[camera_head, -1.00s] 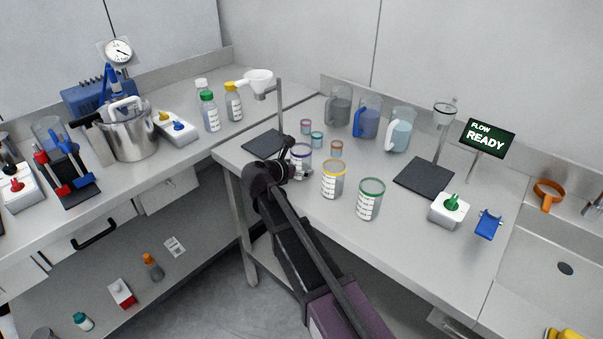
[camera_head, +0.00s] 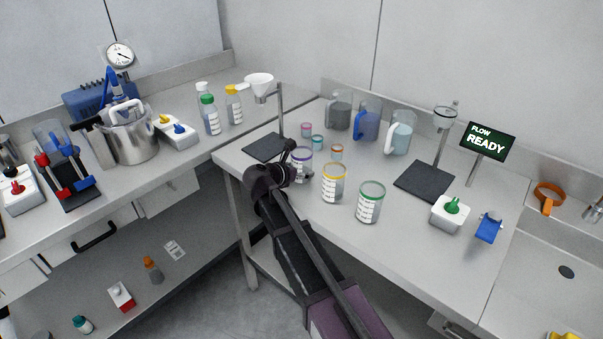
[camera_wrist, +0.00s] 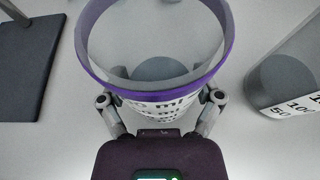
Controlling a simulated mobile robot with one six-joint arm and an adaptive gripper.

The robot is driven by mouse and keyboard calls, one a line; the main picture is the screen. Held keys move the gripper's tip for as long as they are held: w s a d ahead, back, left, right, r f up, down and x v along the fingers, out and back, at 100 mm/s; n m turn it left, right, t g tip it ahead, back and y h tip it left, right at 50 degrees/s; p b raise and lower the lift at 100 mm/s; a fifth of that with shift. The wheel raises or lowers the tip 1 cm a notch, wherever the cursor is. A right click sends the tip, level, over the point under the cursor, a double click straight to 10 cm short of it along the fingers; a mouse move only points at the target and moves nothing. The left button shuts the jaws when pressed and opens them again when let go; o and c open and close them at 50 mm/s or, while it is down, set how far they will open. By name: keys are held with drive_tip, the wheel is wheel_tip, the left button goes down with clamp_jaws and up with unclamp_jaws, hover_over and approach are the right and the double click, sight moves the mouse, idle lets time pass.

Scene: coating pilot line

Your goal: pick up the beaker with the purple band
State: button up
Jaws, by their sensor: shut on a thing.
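The beaker with the purple band (camera_head: 303,154) stands on the right-hand bench, partly hidden behind my arm in the head view. In the wrist view the beaker (camera_wrist: 160,95) fills the middle, with its purple rim band and printed scale facing my gripper. My gripper (camera_wrist: 160,112) has a finger on each side of the beaker and is shut on it. In the head view my gripper (camera_head: 298,174) is at the beaker's near side. I cannot tell whether the beaker's base is touching the bench.
A yellow-banded beaker (camera_head: 334,184) stands close on the right, and a green-banded beaker (camera_head: 370,203) beyond it. Small jars (camera_head: 317,142) and pitchers (camera_head: 367,122) stand behind. A dark stand base (camera_head: 262,147) with a funnel (camera_head: 259,84) is at the left.

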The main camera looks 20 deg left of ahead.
drive_tip(key=shift+r, duration=0.1)
wheel_tip(320, 180, up, 10)
drive_tip(key=p, duration=1)
drive_tip(key=shift+s, duration=0.2)
idle(1.1)
